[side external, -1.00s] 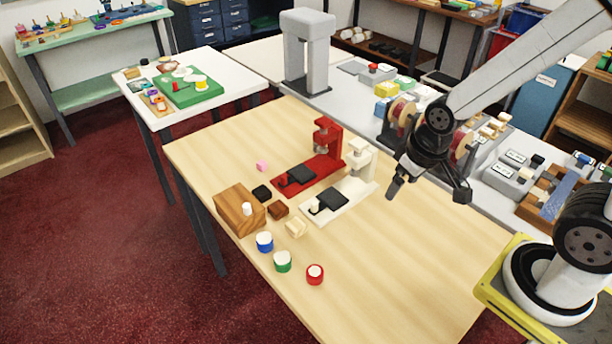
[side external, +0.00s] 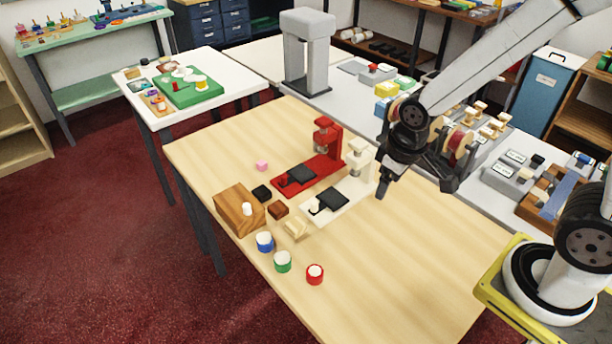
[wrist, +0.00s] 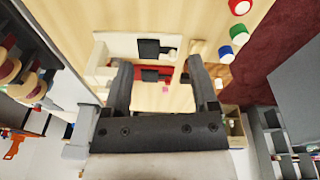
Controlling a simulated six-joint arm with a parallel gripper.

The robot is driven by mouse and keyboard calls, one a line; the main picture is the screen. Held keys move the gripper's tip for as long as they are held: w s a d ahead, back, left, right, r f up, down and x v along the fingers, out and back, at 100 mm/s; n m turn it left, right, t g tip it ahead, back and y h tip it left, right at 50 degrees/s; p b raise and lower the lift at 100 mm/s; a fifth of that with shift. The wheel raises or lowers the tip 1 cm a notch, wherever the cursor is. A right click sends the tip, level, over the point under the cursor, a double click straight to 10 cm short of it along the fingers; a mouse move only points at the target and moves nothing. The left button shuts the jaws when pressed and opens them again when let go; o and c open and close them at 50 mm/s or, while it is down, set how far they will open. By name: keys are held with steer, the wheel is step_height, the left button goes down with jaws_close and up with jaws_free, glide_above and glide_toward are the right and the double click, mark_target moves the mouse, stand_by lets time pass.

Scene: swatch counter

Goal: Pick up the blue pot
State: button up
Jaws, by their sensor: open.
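In the wrist view, the blue pot (wrist: 226,54) shows at the upper right, beyond the right finger. My gripper (side external: 416,187) is open and empty, above the table to the right of the pots and well apart from them. Both fingers (wrist: 160,62) show in the wrist view with nothing held between them.
A red press (side external: 325,150) and a cream press (side external: 358,165) stand between my gripper and a wooden block (side external: 238,210). Small black, brown and cream blocks and a pink piece (side external: 262,166) lie nearby. The table right of the red pot is clear.

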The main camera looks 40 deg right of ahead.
steer(key=w+a+f+n+g+h, duration=0.2)
steer(key=w+a+f+n, duration=0.1)
steer(key=w+a+n, duration=0.3)
steer(key=n+t+h, duration=0.3)
steer(key=n+h, duration=0.4)
steer(key=n, duration=0.4)
glide_above(261, 248)
steer(key=s, duration=0.2)
steer(key=f, duration=0.7)
steer(key=d+f, duration=0.1)
steer(key=f, duration=0.2)
steer(key=shift+s+f, duration=0.1)
steer(key=shift+f, duration=0.1)
steer(key=s+a+f+n+t+h, duration=0.1)
steer(key=a+f+n+t+h, duration=0.25)
steer(key=a, duration=0.35)
steer(key=shift+n+y, duration=0.35)
steer(key=shift+n, duration=0.1)
steer(key=shift+f+x, duration=0.25)
steer(key=shift+x, duration=1.7)
steer(key=shift+f+x, duration=0.25)
steer(key=shift+x, duration=1.7)
steer(key=shift+s+a, duration=0.1)
steer(key=shift+a, duration=0.1)
steer(key=shift+r, duration=0.1)
jaws_close()
